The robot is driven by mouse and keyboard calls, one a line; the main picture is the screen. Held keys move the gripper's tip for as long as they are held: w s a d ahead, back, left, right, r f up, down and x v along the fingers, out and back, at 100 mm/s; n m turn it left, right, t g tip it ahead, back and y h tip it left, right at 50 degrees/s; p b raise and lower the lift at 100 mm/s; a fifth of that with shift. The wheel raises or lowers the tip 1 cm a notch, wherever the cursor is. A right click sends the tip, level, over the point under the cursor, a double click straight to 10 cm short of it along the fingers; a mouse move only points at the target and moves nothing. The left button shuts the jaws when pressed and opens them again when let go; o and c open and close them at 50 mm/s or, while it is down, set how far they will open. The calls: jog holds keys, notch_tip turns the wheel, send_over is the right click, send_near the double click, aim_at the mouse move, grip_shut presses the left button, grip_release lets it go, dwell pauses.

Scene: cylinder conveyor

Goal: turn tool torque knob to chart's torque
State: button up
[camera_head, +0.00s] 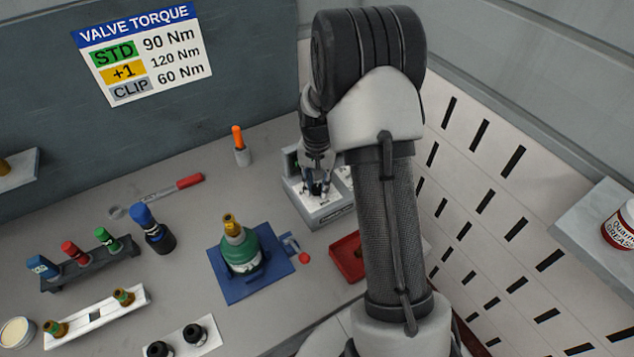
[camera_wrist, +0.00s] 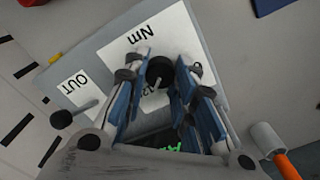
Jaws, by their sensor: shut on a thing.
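The torque chart (camera_head: 143,52) on the back wall reads STD 90 Nm, +1 120 Nm and CLIP 60 Nm. The grey torque tool box (camera_head: 327,213) stands on the bench below my gripper (camera_head: 318,184).
A green bottle (camera_head: 240,253) stands on a blue mat (camera_head: 222,283) left of the box. A red tray (camera_head: 346,262) is in front of it. An orange-handled tool (camera_head: 238,140) stands behind. A rack (camera_head: 92,265) of coloured pieces is further left.

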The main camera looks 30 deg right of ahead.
aim_at(317, 187)
jog(key=shift+m, duration=0.9)
jog(key=o, duration=1.1)
jog(key=shift+r, duration=0.1)
notch_tip(317, 187, up, 12)
jog(key=shift+f, duration=0.1)
